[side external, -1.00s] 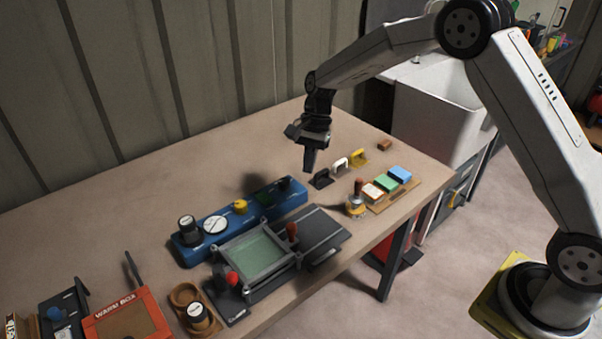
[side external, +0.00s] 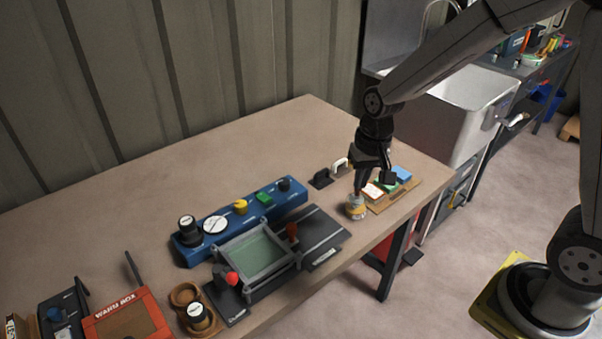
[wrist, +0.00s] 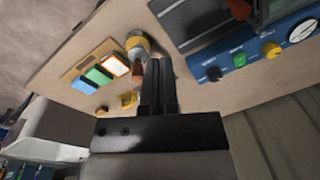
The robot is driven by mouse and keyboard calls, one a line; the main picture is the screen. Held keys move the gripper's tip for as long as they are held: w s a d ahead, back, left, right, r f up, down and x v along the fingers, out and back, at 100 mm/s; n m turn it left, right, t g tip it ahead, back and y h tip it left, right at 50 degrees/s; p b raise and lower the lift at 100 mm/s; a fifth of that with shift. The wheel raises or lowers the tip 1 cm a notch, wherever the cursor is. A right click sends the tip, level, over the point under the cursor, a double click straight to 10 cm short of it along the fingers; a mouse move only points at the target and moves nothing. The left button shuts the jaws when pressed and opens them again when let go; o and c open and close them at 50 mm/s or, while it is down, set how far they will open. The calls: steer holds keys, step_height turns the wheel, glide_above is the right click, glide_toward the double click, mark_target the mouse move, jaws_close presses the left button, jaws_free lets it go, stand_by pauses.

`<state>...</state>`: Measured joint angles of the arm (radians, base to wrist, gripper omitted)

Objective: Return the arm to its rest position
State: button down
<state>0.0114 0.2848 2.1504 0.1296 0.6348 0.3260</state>
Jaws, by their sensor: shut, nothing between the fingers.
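My gripper (side external: 374,182) is over the right end of the workbench (side external: 150,184), pointing down, with nothing in its fingers. In the side view it overlaps the jar with the brown-handled tool (side external: 355,208) and part of the board with coloured blocks (side external: 405,190). In the wrist view the two dark fingers (wrist: 158,75) lie close together, and the jar (wrist: 138,45) shows just beyond their tips. I cannot tell the exact gap between fingers and jar.
A blue rack (side external: 222,240) with several knobs and a grey framed screen press (side external: 262,285) stand left of my gripper. A sink (side external: 455,110) is beyond the bench's right end. The bench's back left is clear.

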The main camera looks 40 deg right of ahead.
steer(key=s+n+t, duration=0.1)
steer(key=s+n, duration=0.4)
steer(key=s, duration=0.4)
steer(key=shift+s+d+f+t+h, duration=0.2)
steer(key=shift+d+f+t+h, duration=0.05)
steer(key=shift+d+t+h, duration=0.2)
stand_by(0.4)
